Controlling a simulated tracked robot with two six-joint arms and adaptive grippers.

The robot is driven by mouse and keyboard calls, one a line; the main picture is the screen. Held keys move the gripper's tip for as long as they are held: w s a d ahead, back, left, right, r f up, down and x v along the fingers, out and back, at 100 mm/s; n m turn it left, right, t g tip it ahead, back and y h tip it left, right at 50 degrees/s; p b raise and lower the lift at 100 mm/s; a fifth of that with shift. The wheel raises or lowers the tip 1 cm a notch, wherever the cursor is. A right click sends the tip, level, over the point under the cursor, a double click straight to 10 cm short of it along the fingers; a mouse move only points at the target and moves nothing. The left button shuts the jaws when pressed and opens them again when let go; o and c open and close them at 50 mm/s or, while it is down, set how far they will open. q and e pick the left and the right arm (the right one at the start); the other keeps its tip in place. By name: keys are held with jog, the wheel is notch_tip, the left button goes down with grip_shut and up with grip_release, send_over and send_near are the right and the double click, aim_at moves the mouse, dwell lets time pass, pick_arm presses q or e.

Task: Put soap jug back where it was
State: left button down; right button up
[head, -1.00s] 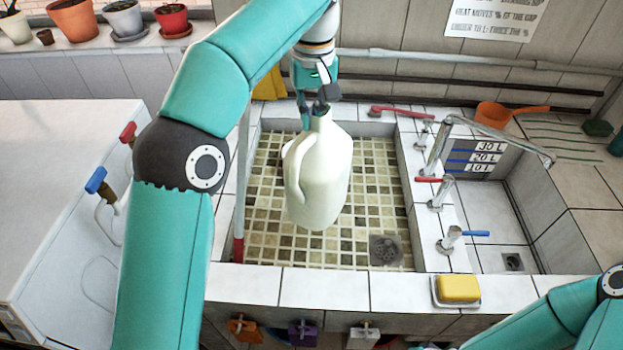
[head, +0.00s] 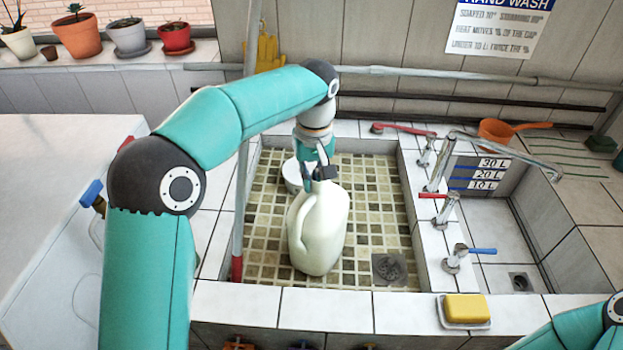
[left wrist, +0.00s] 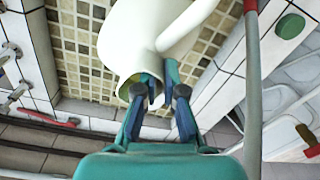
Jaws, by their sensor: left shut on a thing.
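The soap jug (head: 319,235) is a cream-white bottle with a side handle, over the tiled floor of the large basin (head: 267,205). It looks roughly upright; I cannot tell whether its base touches the floor. My left gripper (head: 318,176) comes down from above and is shut on the jug's neck. In the left wrist view the fingers (left wrist: 160,98) close at the rim of the jug (left wrist: 150,38). My right gripper is out of view; only part of my right arm shows at the bottom right.
A white round thing (head: 293,175) stands behind the jug. A pole (head: 242,190) leans at the basin's left. Taps (head: 446,208) line the right wall. Yellow soap (head: 465,308) lies on the front ledge. A drain (head: 389,268) is right of the jug.

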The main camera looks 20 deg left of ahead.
pick_arm(q)
jog(key=shift+f, duration=0.2)
jog(key=c, duration=1.3)
grip_release()
jog(key=r, duration=0.4)
jog(key=r+p, duration=0.1)
jog(key=r, duration=0.3)
jog(key=r+p, duration=0.1)
jog(key=r, duration=0.3)
jog(key=shift+s+d+r, duration=0.1)
jog(key=shift+d+r, duration=0.15)
jog(key=shift+r, duration=0.05)
